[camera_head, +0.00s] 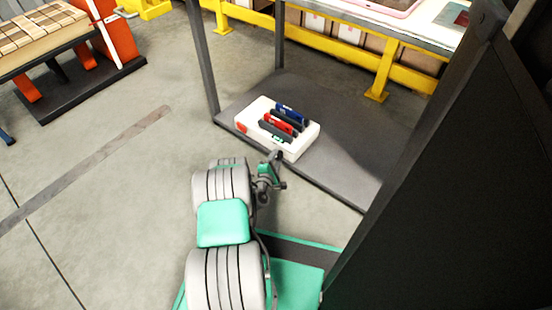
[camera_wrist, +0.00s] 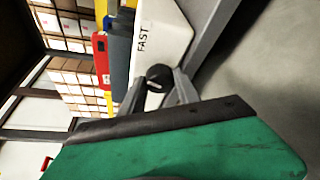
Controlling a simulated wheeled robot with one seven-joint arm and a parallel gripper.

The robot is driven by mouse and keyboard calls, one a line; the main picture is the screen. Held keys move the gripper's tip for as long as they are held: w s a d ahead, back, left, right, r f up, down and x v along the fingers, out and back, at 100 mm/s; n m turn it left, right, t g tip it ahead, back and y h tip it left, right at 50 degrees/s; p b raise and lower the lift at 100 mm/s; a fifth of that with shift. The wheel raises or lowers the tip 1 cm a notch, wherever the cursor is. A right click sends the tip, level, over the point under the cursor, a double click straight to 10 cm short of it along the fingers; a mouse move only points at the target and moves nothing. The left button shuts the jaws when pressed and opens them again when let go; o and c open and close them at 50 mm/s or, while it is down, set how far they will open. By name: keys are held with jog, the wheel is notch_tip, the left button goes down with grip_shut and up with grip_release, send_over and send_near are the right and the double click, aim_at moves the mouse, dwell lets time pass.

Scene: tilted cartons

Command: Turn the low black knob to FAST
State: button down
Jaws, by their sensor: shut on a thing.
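A white box (camera_head: 300,147) with upright red and blue pieces sits on a low dark shelf (camera_head: 345,165); it also shows in the wrist view (camera_wrist: 172,35). The word FAST (camera_wrist: 143,38) is printed on its face. The black knob (camera_wrist: 158,73) is on that face, near the lettering. My gripper (camera_wrist: 160,84) has its two fingers on either side of the knob and is shut on it. In the head view my gripper (camera_head: 277,160) is at the box's near side, and the knob cannot be made out there. The knob's pointer direction is not clear.
Dark posts (camera_head: 204,60) rise from the shelf. A yellow rail (camera_head: 360,55) and cartons stand behind. An orange and wooden rack (camera_head: 105,35) is at the upper left. A large dark panel (camera_head: 470,180) fills the right. The floor at left is clear.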

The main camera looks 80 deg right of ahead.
jog(key=m+h, duration=0.1)
jog(key=m, duration=0.3)
jog(key=shift+f+h, duration=0.2)
jog(key=shift+h, duration=0.2)
jog(key=shift+m, duration=0.4)
jog(key=c, duration=0.9)
grip_release()
